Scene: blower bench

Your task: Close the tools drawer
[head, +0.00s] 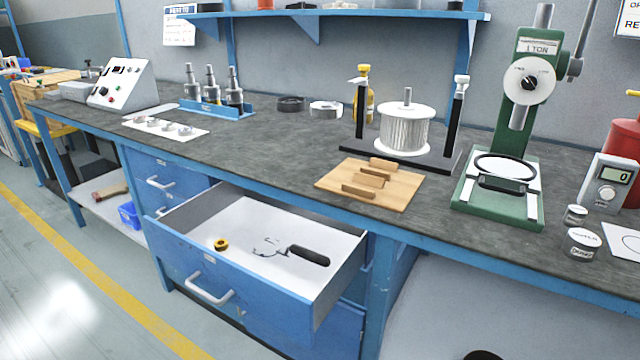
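The tools drawer (240,299) is the blue top drawer under the bench, and it stands pulled well out. Its front has a white bar handle (209,291). Neither of my grippers can be made out in the head view.
Another blue drawer (150,168) left of the open one is shut. Floor (90,290) in front is clear. A dark shape at the bottom edge is unclear.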

